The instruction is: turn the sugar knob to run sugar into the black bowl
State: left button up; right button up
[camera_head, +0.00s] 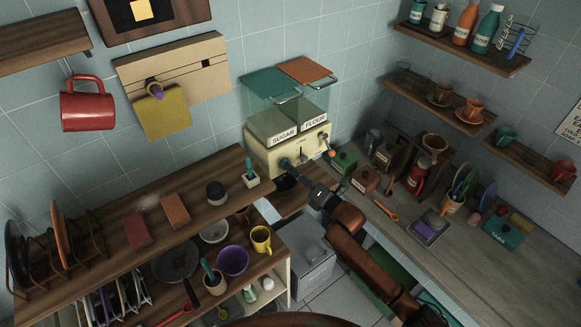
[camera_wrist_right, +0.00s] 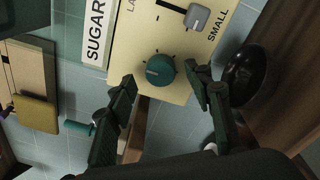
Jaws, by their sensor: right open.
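The cream dispenser (camera_head: 288,148) stands against the tiled wall, with clear bins labelled SUGAR and FLOUR on top. The teal sugar knob (camera_wrist_right: 160,69) is on its front face under the SUGAR label (camera_wrist_right: 96,31). My right gripper (camera_wrist_right: 159,76) is open, with one finger on each side of the knob and a visible gap to both; I cannot tell how deep they reach. In the head view the right gripper (camera_head: 299,170) is at the dispenser's front. The black bowl (camera_head: 285,183) sits below the dispenser, partly hidden; the right wrist view also shows it (camera_wrist_right: 244,73). My left gripper is out of view.
A grey slider (camera_wrist_right: 196,16) marked SMALL is above the knob. An orange-tipped lever (camera_head: 331,153) is at the dispenser's right. Green and brown boxes (camera_head: 365,179) stand on the right counter.

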jog(key=shift+x, duration=1.2)
jog(key=shift+c, duration=0.6)
jog(key=c, duration=1)
jog(key=shift+c, duration=0.2)
